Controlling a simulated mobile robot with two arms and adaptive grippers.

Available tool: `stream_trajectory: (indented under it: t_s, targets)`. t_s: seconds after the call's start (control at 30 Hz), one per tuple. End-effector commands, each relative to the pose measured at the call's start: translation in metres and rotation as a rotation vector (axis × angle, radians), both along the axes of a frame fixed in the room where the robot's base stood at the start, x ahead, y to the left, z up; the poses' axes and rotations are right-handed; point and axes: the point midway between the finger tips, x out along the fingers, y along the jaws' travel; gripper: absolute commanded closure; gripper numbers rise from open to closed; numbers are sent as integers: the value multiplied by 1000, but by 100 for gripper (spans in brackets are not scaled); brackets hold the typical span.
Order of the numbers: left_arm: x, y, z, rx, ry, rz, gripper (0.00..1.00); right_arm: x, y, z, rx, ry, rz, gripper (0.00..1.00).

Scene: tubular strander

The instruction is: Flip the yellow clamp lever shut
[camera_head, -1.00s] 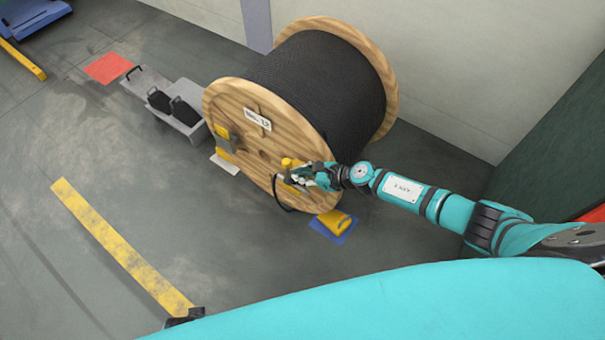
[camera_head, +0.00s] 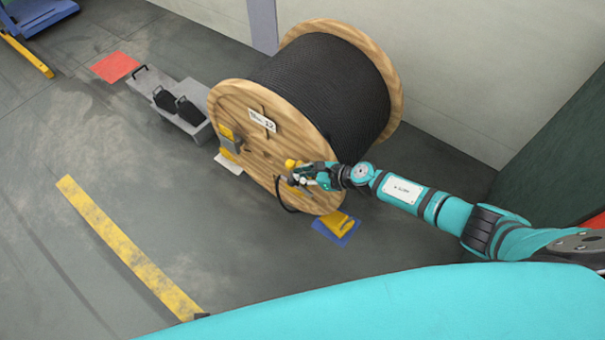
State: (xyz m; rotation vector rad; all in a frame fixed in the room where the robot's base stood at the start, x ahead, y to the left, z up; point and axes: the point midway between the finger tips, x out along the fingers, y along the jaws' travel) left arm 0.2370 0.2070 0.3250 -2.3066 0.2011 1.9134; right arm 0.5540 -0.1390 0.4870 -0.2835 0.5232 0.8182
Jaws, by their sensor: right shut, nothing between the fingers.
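A yellow piece (camera_head: 291,163), which looks like the clamp lever, shows at the right gripper on the face of a wooden cable reel (camera_head: 240,105). My right gripper (camera_head: 294,176) is shut with nothing between its fingers, close against this yellow piece. I cannot tell whether they touch. The gripper covers part of the clamp, so the lever's angle is unclear. A dark cable end (camera_head: 281,198) loops down below the gripper. My left gripper is out of view.
A yellow wedge (camera_head: 343,222) on a blue mat (camera_head: 325,233) lies at the reel's lower right. Another yellow and grey piece (camera_head: 228,140) is at its left. A grey tray (camera_head: 194,126) with black weights stands behind.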

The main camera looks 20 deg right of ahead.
Motion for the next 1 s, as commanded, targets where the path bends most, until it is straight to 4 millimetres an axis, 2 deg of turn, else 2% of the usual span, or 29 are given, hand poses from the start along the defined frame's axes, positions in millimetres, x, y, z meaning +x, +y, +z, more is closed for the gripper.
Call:
stream_trajectory:
  t_s: [0.23, 0.7, 1.0]
  targets:
    - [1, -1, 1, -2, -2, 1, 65, -9, -12, 9, -3, -2, 0, 100]
    - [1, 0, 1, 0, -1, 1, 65, -61, -66, 57, -1, 1, -1, 100]
    - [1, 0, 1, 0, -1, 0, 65, -68, -75, 66, 0, 0, -1, 100]
